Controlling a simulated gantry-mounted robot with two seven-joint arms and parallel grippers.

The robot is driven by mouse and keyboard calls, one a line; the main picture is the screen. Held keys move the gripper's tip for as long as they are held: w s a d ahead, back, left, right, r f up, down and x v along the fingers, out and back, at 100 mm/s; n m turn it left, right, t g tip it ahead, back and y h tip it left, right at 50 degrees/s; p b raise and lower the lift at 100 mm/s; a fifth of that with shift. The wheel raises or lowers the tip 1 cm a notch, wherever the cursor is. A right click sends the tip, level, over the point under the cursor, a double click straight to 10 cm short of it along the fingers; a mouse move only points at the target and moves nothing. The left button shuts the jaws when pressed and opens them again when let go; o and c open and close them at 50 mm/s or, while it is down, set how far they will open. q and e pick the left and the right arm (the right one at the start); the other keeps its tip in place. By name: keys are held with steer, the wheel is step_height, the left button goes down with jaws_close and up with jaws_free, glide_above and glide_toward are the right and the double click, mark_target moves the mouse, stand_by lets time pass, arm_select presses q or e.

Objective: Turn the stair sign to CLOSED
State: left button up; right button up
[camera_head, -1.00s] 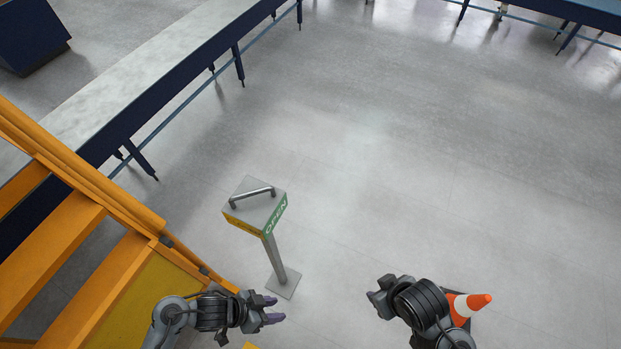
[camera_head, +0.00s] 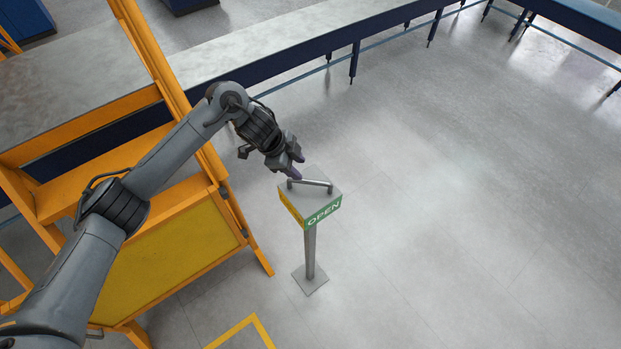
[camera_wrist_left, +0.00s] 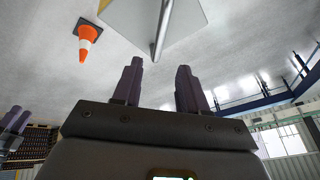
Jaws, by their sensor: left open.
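The stair sign (camera_head: 310,206) is a grey box head on a post with a square floor plate. A green face reading OPEN points toward the front right, and a yellow face shows on its left side. A metal bar handle (camera_head: 316,184) runs across its top. My left gripper (camera_head: 297,163) is open just behind and above the handle's left end. In the left wrist view the handle bar (camera_wrist_left: 160,38) lies ahead of and between the open fingers, with the sign's top (camera_wrist_left: 185,22) beside it. My right gripper is not in the head view.
Orange stairs (camera_head: 190,250) with a yellow panel stand left of the sign. A long conveyor (camera_head: 290,70) runs behind. An orange and white cone (camera_wrist_left: 88,40) shows in the left wrist view. The floor right of the sign is clear.

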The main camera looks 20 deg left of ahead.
mark_target(312, 182)
arm_select(q)
steer(key=p+x, duration=0.1)
steer(key=x, duration=0.8)
jaws_close()
